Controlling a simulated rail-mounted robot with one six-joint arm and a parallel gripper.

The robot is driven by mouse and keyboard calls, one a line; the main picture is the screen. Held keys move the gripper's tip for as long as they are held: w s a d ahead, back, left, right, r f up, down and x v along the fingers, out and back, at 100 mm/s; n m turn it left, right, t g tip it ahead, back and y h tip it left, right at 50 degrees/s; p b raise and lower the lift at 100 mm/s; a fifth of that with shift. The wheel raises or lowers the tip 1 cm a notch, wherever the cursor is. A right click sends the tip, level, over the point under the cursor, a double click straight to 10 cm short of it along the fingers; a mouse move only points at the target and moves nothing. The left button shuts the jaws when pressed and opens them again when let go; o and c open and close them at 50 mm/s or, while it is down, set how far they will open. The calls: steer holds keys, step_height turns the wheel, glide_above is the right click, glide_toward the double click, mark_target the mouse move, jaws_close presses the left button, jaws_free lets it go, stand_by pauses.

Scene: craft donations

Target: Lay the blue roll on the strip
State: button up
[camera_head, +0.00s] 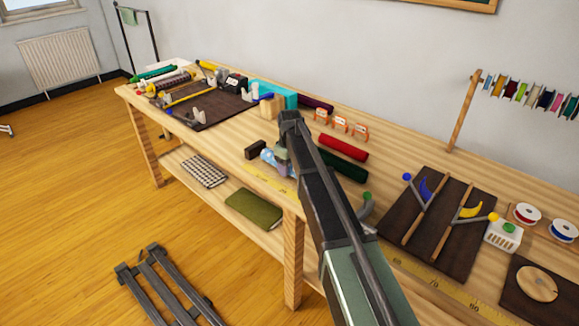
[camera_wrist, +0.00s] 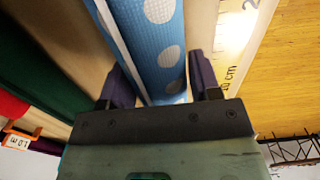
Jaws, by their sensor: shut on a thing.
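The blue roll with white dots (camera_wrist: 160,30) lies between the two fingers of my gripper (camera_wrist: 160,82) in the wrist view. The gripper is shut on it. In the head view, the light-blue roll (camera_head: 268,157) shows beside my gripper (camera_head: 282,160), partly hidden by my arm. A pale yellow measuring strip (camera_head: 433,287) runs along the front edge of the bench; its "10 cm" mark (camera_wrist: 229,77) shows right of the roll in the wrist view. I cannot tell whether the roll touches the bench.
A red roll (camera_head: 343,147) and a dark green roll (camera_head: 345,166) lie behind my gripper, with orange tags (camera_head: 340,123) farther back. A dark mat (camera_head: 452,246) with forked sticks is at right.

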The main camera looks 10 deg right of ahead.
steer(key=o, duration=1.1)
step_height(320, 180, up, 11)
steer(key=p, duration=1.1)
steer(key=shift+r, duration=0.1)
steer(key=shift+f, duration=0.2)
